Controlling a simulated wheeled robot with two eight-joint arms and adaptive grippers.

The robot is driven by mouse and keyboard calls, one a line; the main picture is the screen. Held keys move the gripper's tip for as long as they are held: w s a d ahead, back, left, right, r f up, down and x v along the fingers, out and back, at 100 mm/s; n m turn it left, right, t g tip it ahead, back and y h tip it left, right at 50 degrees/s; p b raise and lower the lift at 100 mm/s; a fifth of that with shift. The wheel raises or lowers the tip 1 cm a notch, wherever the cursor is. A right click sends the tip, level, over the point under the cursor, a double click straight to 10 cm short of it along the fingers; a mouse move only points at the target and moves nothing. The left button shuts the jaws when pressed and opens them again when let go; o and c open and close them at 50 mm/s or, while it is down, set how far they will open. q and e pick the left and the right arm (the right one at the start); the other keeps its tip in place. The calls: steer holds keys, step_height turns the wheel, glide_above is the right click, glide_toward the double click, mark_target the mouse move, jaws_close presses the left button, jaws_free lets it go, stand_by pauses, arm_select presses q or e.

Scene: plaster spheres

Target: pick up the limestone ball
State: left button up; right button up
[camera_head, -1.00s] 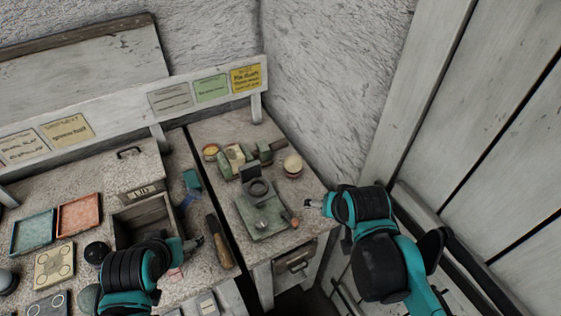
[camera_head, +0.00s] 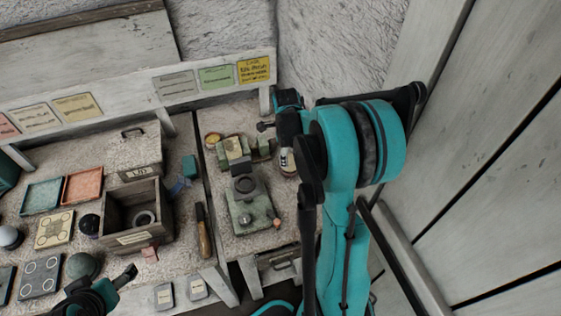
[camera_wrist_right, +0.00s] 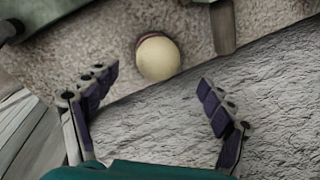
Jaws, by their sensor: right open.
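The pale cream ball (camera_wrist_right: 158,58), which looks like the limestone one, rests on a low brownish support on the speckled bench in the right wrist view. In the head view my right arm hides most or all of it. My right gripper (camera_head: 276,143) is over the back right of the bench. In the right wrist view its two fingers (camera_wrist_right: 160,95) are spread wide and empty, with the ball ahead of the gap and apart from both. My left gripper (camera_head: 128,274) is low at the left; its jaw state is unclear.
A green device (camera_head: 250,212) and a green vise-like block (camera_head: 237,150) stand left of the ball's place. The rough wall (camera_wrist_right: 220,105) is close to my right fingers. A wooden box (camera_head: 128,218), a dark ball (camera_head: 90,225) and a grey-green ball (camera_head: 82,265) are farther left.

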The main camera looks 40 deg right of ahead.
mark_target(289, 158)
steer(key=f, duration=0.2)
steer(key=f+b, duration=0.1)
steer(key=f, duration=0.1)
steer(key=d+f+b, duration=0.1)
steer(key=f, duration=0.1)
steer(key=shift+w+f, duration=0.3)
steer(key=shift+w, duration=0.05)
steer(key=shift+a+r, duration=0.1)
steer(key=shift+c, duration=0.6)
steer(key=c, duration=1.5)
